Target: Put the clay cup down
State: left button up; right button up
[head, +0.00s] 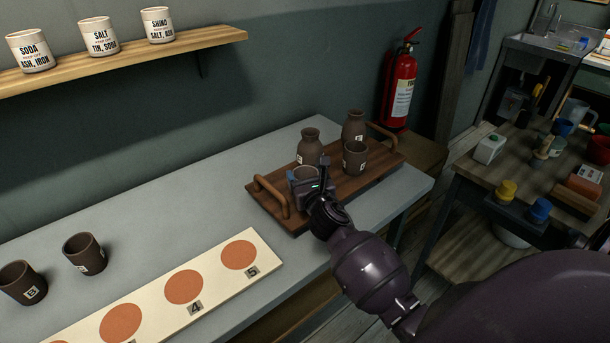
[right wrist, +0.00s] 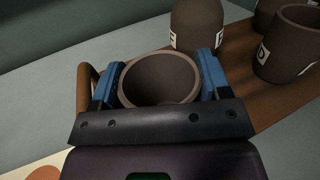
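The dark brown clay cup (head: 304,173) is at the left end of the wooden tray (head: 264,202). My right gripper (head: 308,178) has a blue finger on each side of it. In the right wrist view the cup (right wrist: 160,80) sits upright between the fingers of the gripper (right wrist: 160,84), with both fingers against its wall. Its rim and hollow inside show; its base is hidden, so I cannot tell whether it touches the tray. My left gripper is not in view.
A brown bottle (head: 310,147), another bottle (head: 353,126) and a cup (head: 355,158) stand on the tray. Two cups (head: 84,253) (head: 21,282) stand at the left of the grey table (head: 185,220). A board with orange discs (head: 213,290) lies at the front. Table space left of the tray is clear.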

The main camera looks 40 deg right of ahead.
jog(key=o, duration=0.4)
jog(key=shift+r, duration=0.25)
jog(key=shift+s+a+f, duration=0.1)
jog(key=shift+s, duration=0.25)
jog(key=v, duration=1.1)
jog(key=shift+s+p, duration=0.15)
jog(key=shift+p, duration=0.15)
